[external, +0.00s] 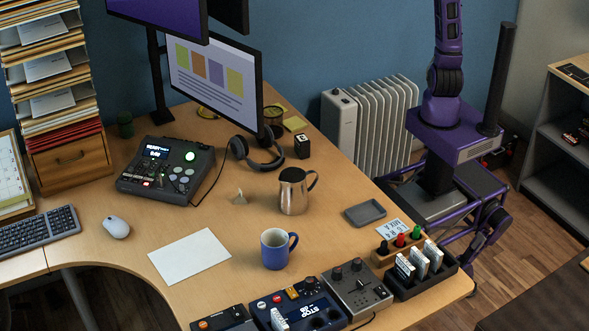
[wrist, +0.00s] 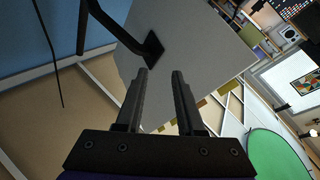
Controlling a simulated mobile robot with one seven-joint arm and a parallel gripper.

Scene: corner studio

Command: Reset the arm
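My purple arm (external: 447,65) stands on its purple base at the right, beyond the desk's right edge. It reaches straight up, and its upper part is cut off by the top of the external view, so the gripper is out of that picture. In the wrist view my gripper (wrist: 162,74) shows two dark fingers, spread apart with an empty gap between them. Behind the gap is a grey panel (wrist: 190,45) with a black stand-like piece. Nothing is held.
The desk (external: 330,215) carries a steel pitcher (external: 293,193), a blue mug (external: 275,250), a mixer-like console (external: 165,172), headphones (external: 257,150) and several small devices at the front. A white radiator (external: 370,118) stands behind the desk, left of my base. Dark shelves (external: 560,140) stand at the right.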

